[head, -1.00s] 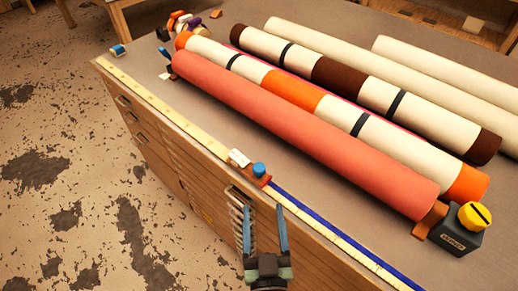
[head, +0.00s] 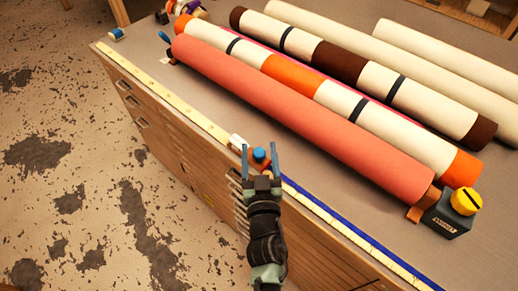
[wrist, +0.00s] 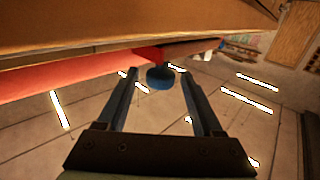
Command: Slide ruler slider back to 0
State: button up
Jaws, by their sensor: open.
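The ruler (head: 172,97) is a pale yellow strip along the table's front edge. The slider has a red-orange base (head: 267,163), a blue round knob (head: 259,154) and a white block (head: 237,140) at its left, and sits partway along the ruler. My gripper (head: 260,149) is open, its two blue fingers on either side of the knob in the head view. In the wrist view the knob (wrist: 160,78) shows between the fingertips; I cannot tell whether they touch it. The ruler's numbers are too small to read.
A blue strip (head: 325,212) runs beside the ruler to the slider's right. A salmon roll (head: 300,120) and several other rolls lie behind on the table. A dark block with a yellow knob (head: 466,201) stands at the right. The ruler left of the slider looks clear.

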jog(key=shift+w, duration=0.25)
grip_shut()
dwell(1.4)
